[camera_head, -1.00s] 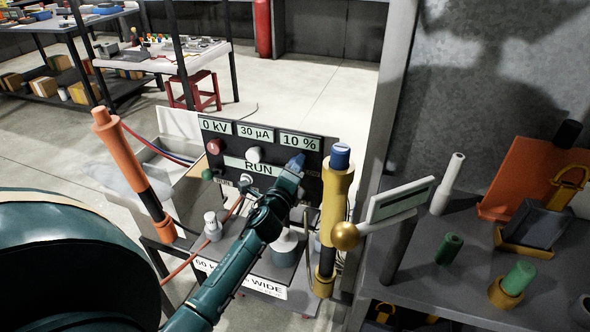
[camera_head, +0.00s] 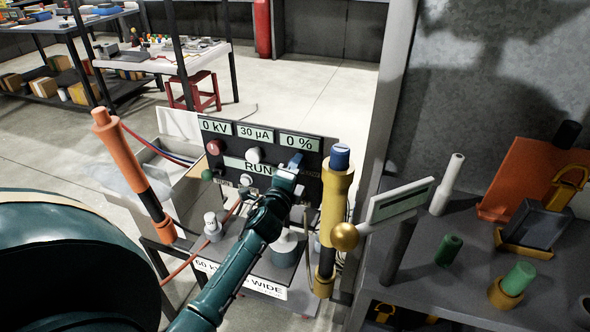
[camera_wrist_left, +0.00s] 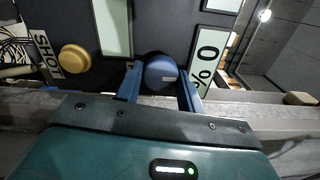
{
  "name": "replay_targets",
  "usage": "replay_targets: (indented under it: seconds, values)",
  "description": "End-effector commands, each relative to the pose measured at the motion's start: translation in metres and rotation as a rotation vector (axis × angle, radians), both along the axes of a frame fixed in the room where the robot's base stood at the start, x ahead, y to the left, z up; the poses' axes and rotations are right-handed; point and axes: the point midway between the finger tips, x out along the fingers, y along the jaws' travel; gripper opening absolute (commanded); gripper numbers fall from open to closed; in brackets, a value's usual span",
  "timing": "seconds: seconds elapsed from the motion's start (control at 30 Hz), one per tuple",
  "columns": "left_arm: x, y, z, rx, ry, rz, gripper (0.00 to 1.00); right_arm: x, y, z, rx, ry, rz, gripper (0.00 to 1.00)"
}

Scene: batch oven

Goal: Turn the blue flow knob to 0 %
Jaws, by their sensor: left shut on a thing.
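The blue flow knob (camera_wrist_left: 160,74) sits on the dark panel (camera_head: 314,190). In the left wrist view it is between the two blue fingers of my left gripper (camera_wrist_left: 160,88), which is shut on it. In the head view my left gripper (camera_head: 291,167) reaches the panel's right part and largely hides the knob. The display above it (camera_head: 299,142) reads 0 %. The other displays read 0 kV (camera_head: 215,127) and 30 µA (camera_head: 248,131). My right gripper does not show.
A red button (camera_head: 213,147), a white knob (camera_head: 254,155) and a green button (camera_head: 207,175) are on the panel. An orange-and-black post (camera_head: 131,170) stands left and a yellow-and-black post (camera_head: 333,215) close right. A shelf with loose parts is at the right.

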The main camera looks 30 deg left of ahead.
Motion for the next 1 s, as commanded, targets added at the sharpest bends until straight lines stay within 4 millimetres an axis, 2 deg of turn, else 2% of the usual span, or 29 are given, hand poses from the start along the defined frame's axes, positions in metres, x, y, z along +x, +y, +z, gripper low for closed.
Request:
replay_targets:
  seconds: [0.03,0.27,0.57,0.77,1.0]
  values:
    - [0.0,-0.001,-0.001,-0.004,0.001,-0.001,0.39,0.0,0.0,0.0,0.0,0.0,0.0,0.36]
    - [0.0,0.0,-0.001,-0.002,0.0,0.0,0.58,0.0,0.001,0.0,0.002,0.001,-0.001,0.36]
    - [-0.003,-0.001,-0.001,0.0,0.001,0.0,0.58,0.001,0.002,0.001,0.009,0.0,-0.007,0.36]
    - [-0.031,-0.007,-0.002,-0.001,0.004,0.001,0.58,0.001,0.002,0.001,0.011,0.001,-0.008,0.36]
    - [-0.084,-0.02,-0.002,-0.003,0.003,0.001,0.58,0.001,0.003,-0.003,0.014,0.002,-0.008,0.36]
